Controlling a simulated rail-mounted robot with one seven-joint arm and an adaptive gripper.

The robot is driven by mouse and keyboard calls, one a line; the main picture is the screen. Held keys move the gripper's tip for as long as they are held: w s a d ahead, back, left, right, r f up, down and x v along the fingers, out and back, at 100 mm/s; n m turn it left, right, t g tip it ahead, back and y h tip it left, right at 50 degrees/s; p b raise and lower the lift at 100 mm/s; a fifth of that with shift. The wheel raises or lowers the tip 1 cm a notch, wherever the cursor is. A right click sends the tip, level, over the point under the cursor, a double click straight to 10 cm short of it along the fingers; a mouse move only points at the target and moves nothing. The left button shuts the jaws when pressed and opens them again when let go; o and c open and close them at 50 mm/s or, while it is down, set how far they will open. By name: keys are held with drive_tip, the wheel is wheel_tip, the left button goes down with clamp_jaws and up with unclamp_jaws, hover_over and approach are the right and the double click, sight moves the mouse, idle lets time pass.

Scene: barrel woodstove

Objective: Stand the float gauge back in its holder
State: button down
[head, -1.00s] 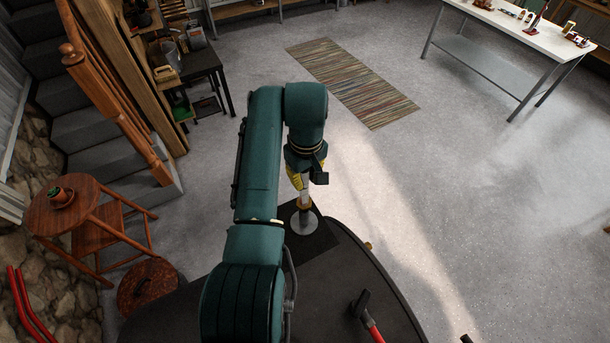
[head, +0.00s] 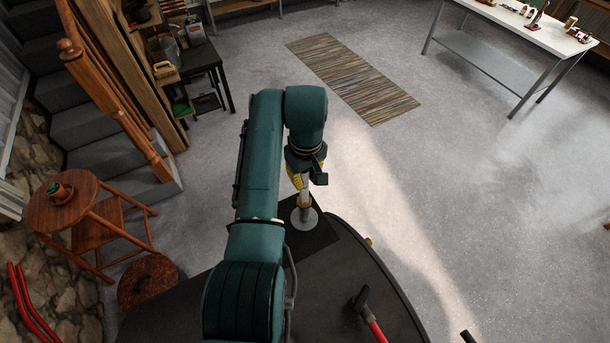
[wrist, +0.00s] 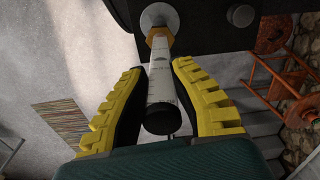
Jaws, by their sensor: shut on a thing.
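My gripper (head: 299,180) has its yellow-and-black fingers closed around the float gauge, a white marked tube with a dark end. The tube shows between the fingers in the wrist view (wrist: 161,82), its dark end nearest the camera. In the head view a short piece of the gauge (head: 304,191) shows below the fingers. Its far end meets a brass-coloured collar (wrist: 160,38) above a round grey base (head: 304,220), which looks like the holder. The gauge looks in line with the collar. I cannot tell how deep it sits.
The base stands on a dark square plate (head: 322,238) on the black rounded top (head: 340,290). A red-handled tool (head: 366,312) lies to the right on that top. A round wooden stool (head: 62,205) stands at left. A white bench (head: 520,20) is far off.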

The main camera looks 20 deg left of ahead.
drive_tip(key=c, duration=1)
unclamp_jaws()
drive_tip(key=shift+r+p, duration=0.8)
drive_tip(key=shift+r, duration=0.6)
drive_tip(key=shift+d+r, duration=0.1)
drive_tip(key=shift+r, duration=1.45)
